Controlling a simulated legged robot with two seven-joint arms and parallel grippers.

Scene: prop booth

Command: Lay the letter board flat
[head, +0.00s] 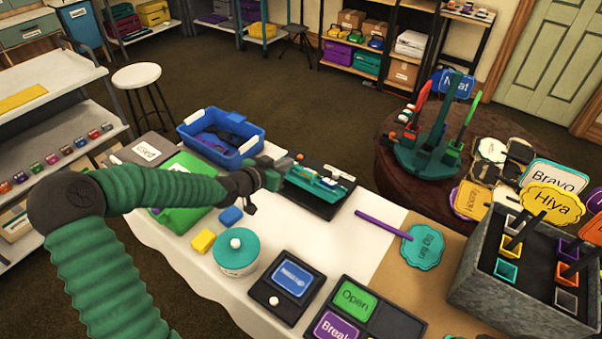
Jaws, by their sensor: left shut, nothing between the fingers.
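No thing is plainly marked as the letter board. The likeliest is a dark board (322,206) with teal and white strips (320,184) on it, near the middle of the white-covered table. Whether its strips lie flat or stand tilted is hard to tell. My left gripper (272,179) comes in from the left and is just left of this board, over the table. It is shut and empty. Whether it touches the board's left edge I cannot tell. My right gripper is out of view.
A blue bin (219,133) and a green case (190,213) stand left of the board. A teal-lidded round tub (236,252), a yellow block (202,241) and a blue block (230,216) are in front. A teal paddle sign (423,247) lies right; a grey sign box (522,300) stands beyond it.

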